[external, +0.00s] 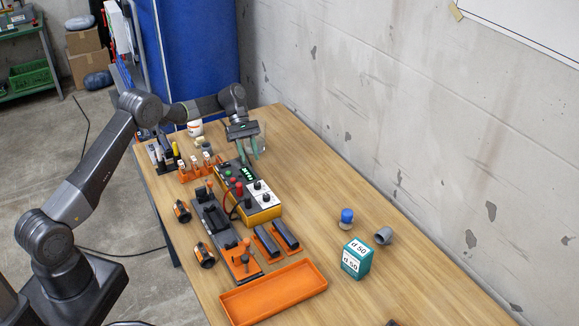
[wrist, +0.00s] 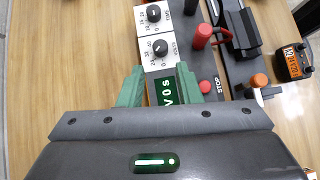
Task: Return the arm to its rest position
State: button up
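My gripper (external: 252,150) is above the far end of the yellow-sided control box (external: 262,213) on the wooden table (external: 310,215). In the wrist view its two green fingers (wrist: 158,88) stand apart with a gap between them, and nothing shows held there. The box's green display (wrist: 168,93) shows between and below the fingers. Two white dial panels (wrist: 157,50) and a red STOP button (wrist: 205,87) are close by. My arm reaches out over the table from the left.
An orange tray (external: 274,293) lies at the near edge. A teal box (external: 356,262), a grey pipe elbow (external: 384,236) and a blue-capped part (external: 346,216) stand at the right. A black fixture (external: 213,222) lies left of the control box. The wall bounds the table's right side.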

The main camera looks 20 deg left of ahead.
aim_at(257, 183)
jog(key=p+x, duration=0.1)
jog(key=x, duration=0.7)
jog(key=shift+s+d+f, duration=0.15)
jog(key=shift+s, duration=0.05)
jog(key=shift+s+f, duration=0.1)
jog(key=shift+f, duration=0.05)
jog(key=shift+n+t+h+p, duration=0.4)
jog(key=shift+n+h, duration=0.1)
jog(key=shift+n, duration=0.3)
jog(key=n+t, duration=0.1)
jog(key=n+h, duration=0.1)
jog(key=shift+s+n+t, duration=0.2)
jog(key=shift+n+t, duration=0.2)
jog(key=n+t, duration=0.1)
jog(key=n, duration=0.1)
jog(key=n+t+h, duration=0.1)
jog(key=n+t, duration=0.1)
jog(key=shift+s, duration=0.25)
jog(key=shift+n, duration=0.3)
jog(key=b+v, duration=0.1)
jog(key=v, duration=0.8)
jog(key=shift+a, duration=0.45)
